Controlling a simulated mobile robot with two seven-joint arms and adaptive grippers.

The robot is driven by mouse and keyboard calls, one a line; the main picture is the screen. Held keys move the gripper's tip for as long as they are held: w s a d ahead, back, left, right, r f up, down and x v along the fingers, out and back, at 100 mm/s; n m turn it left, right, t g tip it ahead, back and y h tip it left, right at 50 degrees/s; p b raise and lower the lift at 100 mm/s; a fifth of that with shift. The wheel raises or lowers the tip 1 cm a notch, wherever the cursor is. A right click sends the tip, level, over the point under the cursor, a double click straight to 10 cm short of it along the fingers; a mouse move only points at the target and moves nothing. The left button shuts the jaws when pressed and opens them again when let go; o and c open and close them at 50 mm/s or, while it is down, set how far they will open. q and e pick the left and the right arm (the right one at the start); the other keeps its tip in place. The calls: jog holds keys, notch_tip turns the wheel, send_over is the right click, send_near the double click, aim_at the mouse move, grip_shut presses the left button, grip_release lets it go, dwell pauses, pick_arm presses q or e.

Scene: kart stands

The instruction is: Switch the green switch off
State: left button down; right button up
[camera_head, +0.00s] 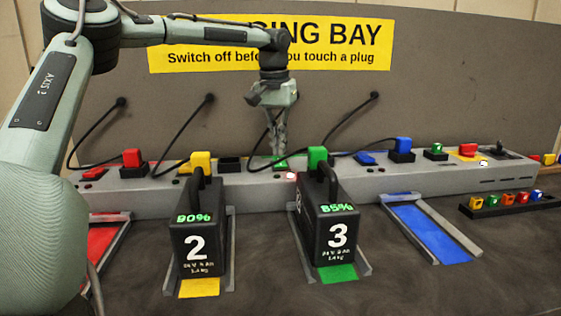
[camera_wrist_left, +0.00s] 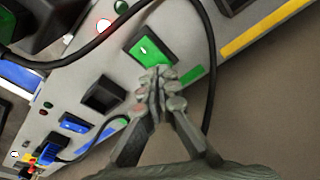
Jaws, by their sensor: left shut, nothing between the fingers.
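The green switch (camera_head: 281,162) sits on the grey sloped console in the head view, just left of the green plug (camera_head: 317,155). It also shows in the left wrist view (camera_wrist_left: 150,48) as a green rocker in a black frame. My left gripper (camera_head: 279,148) points down at it from above and partly covers it. In the left wrist view its shut, empty fingertips (camera_wrist_left: 158,78) lie at the switch's near edge; I cannot tell whether they touch. A red light (camera_wrist_left: 103,25) glows near the switch. My right gripper is not in view.
Batteries 2 (camera_head: 197,240) and 3 (camera_head: 333,225) stand before the console. A black cable (camera_wrist_left: 208,70) loops close to my fingers. Red (camera_head: 132,158), yellow (camera_head: 200,161) and blue (camera_head: 403,145) plugs stand along the console. The blue bay (camera_head: 430,232) is empty.

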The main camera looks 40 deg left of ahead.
aim_at(279, 158)
pick_arm(q)
jog(key=shift+f, duration=0.7)
jog(key=shift+r, duration=3.55)
